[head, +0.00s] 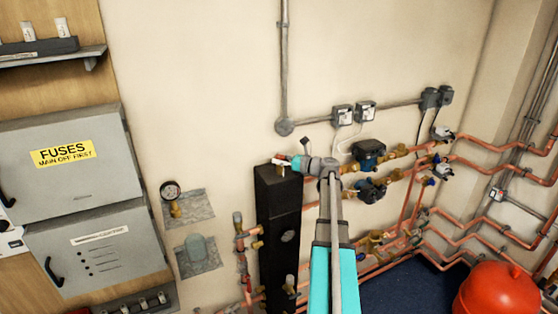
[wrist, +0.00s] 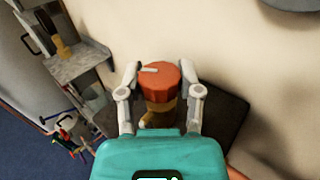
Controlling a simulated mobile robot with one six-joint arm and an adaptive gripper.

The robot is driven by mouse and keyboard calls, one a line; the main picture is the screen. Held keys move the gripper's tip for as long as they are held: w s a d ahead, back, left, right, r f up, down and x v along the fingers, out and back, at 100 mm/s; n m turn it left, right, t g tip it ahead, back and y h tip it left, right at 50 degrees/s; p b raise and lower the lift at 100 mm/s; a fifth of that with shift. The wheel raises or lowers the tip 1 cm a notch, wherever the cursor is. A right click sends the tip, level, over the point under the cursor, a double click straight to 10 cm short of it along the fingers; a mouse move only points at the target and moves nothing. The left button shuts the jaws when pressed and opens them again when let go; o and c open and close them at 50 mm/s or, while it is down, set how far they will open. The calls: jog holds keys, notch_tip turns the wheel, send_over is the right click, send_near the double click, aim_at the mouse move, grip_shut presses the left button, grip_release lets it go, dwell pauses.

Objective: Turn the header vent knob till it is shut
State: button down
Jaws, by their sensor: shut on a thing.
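The header vent knob (wrist: 163,78) is a red ribbed cap with a white line on its top, pointing left in the wrist view. It sits upright on a brass vent body (wrist: 160,113) above the black header (wrist: 222,125). My gripper (wrist: 161,76) is shut on the knob, with one grey finger on each side. In the head view my gripper (head: 285,163) is at the top of the tall black header (head: 279,235). There my fingers hide most of the knob.
Copper pipes with blue pumps (head: 370,153) run to the right of the header. A pressure gauge (head: 171,190) and the grey fuse cabinet (head: 65,155) are at left. A red vessel (head: 497,292) stands at lower right. The wall is close behind the header.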

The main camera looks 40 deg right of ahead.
jog(key=shift+h, duration=0.3)
jog(key=m+t+h, duration=0.1)
jog(key=m+h, duration=0.2)
jog(key=h, duration=0.1)
jog(key=m+t+h, duration=0.1)
jog(key=m+h, duration=0.2)
jog(key=h, duration=0.1)
jog(key=shift+a+h, duration=0.1)
jog(key=shift+h, duration=0.2)
jog(key=m+g+h, duration=0.1)
jog(key=m+h, duration=0.2)
jog(key=h, duration=0.1)
jog(key=m+g+h, duration=0.2)
jog(key=m+h, duration=0.1)
jog(key=h, duration=0.1)
jog(key=shift+h, duration=0.4)
jog(key=m+g+h, duration=0.3)
jog(key=g, duration=0.1)
jog(key=m+g+h, duration=0.3)
jog(key=g, duration=0.1)
jog(key=shift+w+m+h, duration=0.2)
jog(key=shift+m+h, duration=0.2)
jog(key=m+g+h, duration=0.1)
jog(key=m+g, duration=0.2)
jog(key=g, duration=0.2)
jog(key=shift+d, duration=0.2)
jog(key=shift+m+g, duration=1.1)
jog(key=shift+g, duration=0.4)
jog(key=shift+s+g, duration=0.15)
jog(key=shift+g, duration=0.15)
